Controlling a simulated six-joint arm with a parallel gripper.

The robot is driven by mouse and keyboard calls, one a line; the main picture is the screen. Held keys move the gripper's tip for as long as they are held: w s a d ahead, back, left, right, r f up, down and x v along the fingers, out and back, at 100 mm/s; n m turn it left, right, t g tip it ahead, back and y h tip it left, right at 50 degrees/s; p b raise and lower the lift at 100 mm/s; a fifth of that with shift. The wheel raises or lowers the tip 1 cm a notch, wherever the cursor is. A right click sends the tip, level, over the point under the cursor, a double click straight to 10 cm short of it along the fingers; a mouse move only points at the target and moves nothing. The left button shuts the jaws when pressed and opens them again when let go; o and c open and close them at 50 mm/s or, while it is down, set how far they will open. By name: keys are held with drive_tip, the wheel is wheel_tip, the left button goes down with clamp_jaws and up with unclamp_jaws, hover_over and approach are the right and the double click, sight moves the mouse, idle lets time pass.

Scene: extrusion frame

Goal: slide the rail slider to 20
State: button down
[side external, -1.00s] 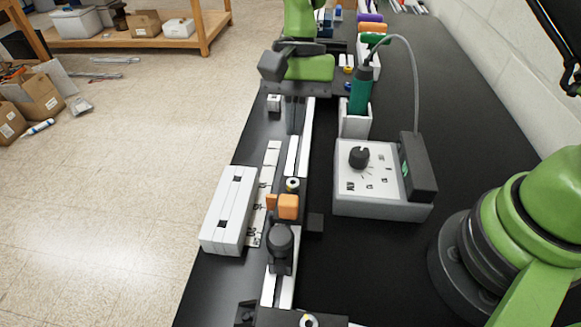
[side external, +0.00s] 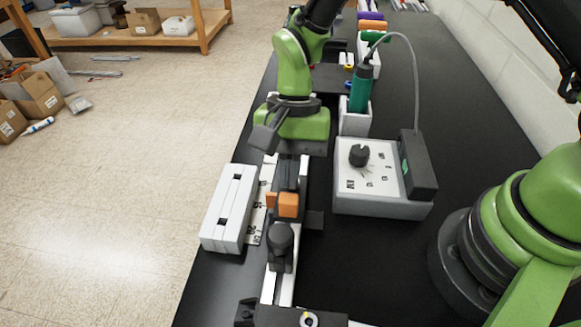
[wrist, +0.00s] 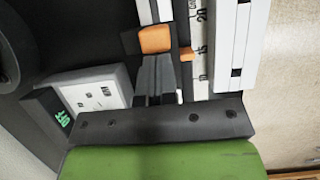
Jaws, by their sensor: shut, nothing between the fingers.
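The rail slider (side external: 288,205) is an orange block on a dark carriage, with a small orange pointer (side external: 271,200) at its left; the block also shows in the wrist view (wrist: 155,40). It sits on a pale metal rail (side external: 270,285). Beside the rail lies a white number scale (wrist: 203,62). In the wrist view the pointer is close to the 15 mark, and 20 is farther up the picture. My gripper (side external: 288,182) is shut and low over the rail, just behind the orange block. Whether its fingertips (wrist: 157,72) touch the slider I cannot tell.
A black knob (side external: 281,238) stands on the rail in front of the slider. A long white block (side external: 229,210) lies left of the scale. A white dial box (side external: 370,178) and a green tool in a holder (side external: 360,95) stand right of the rail.

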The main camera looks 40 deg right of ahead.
sight(286, 200)
drive_tip(key=s+a, duration=0.3)
drive_tip(key=shift+s+a, duration=0.25)
drive_tip(key=w+d, duration=0.3)
drive_tip(key=shift+w+d+r, duration=0.1)
drive_tip(key=shift+w, duration=0.05)
drive_tip(key=d+r+n+t, duration=0.1)
drive_tip(key=d+r+t, duration=0.35)
drive_tip(key=r, duration=1.15)
drive_tip(key=s+d+r+n+t+h, duration=0.1)
drive_tip(key=s+d+r+n+t, duration=0.3)
drive_tip(key=s+d, duration=0.6)
wheel_tip(286, 200, up, 3)
drive_tip(key=shift+s+f+t, duration=0.2)
drive_tip(key=shift+s+t, duration=0.75)
drive_tip(key=shift+s, duration=0.3)
